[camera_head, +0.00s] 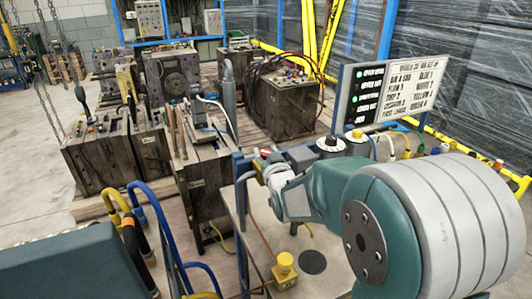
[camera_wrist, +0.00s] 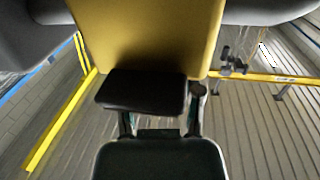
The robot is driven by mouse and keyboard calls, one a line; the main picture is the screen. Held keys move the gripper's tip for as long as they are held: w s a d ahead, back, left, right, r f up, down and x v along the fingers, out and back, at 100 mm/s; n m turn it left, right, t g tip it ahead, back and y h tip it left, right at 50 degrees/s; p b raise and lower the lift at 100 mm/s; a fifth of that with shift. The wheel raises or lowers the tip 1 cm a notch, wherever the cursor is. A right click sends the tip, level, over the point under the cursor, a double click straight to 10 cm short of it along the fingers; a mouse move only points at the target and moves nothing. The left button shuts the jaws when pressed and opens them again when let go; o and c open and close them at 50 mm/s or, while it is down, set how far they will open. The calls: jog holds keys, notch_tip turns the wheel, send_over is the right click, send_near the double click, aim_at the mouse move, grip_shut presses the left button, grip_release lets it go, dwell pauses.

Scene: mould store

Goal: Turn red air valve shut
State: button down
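I cannot make out the red air valve for certain in either view. A small reddish spot (camera_head: 265,152) shows just beyond the end of my arm in the head view, but it is too small to identify. My gripper (camera_head: 272,172) is at the far end of my teal and grey arm, above the light bench top (camera_head: 312,240). Its fingers are too small and partly hidden, so I cannot tell whether it is open or shut. In the wrist view, dark blurred shapes fill the upper corners, and no valve is recognisable.
A yellow button box (camera_head: 285,268) sits on the bench. A lettered sign board (camera_head: 392,92) stands behind my arm. Worn moulds (camera_head: 200,175) crowd the left and back. Yellow and blue hoses (camera_head: 150,215) stand in the left foreground. Yellow rails (camera_wrist: 262,77) cross the wrist view.

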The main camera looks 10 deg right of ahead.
jog(key=shift+a+m+h, duration=0.1)
jog(key=shift+m+h, duration=0.2)
jog(key=shift+h, duration=0.2)
jog(key=shift+m+g+h, duration=0.4)
jog(key=shift+m+h, duration=1.2)
jog(key=shift+h, duration=0.8)
jog(key=shift+m+g+h, duration=0.9)
jog(key=shift+m+h, duration=0.5)
jog(key=shift+h, duration=0.6)
jog(key=shift+m+h, duration=0.3)
jog(key=shift+h, duration=0.1)
jog(key=shift+c, duration=1.2)
grip_release()
jog(key=shift+g, duration=0.3)
jog(key=v, duration=1.2)
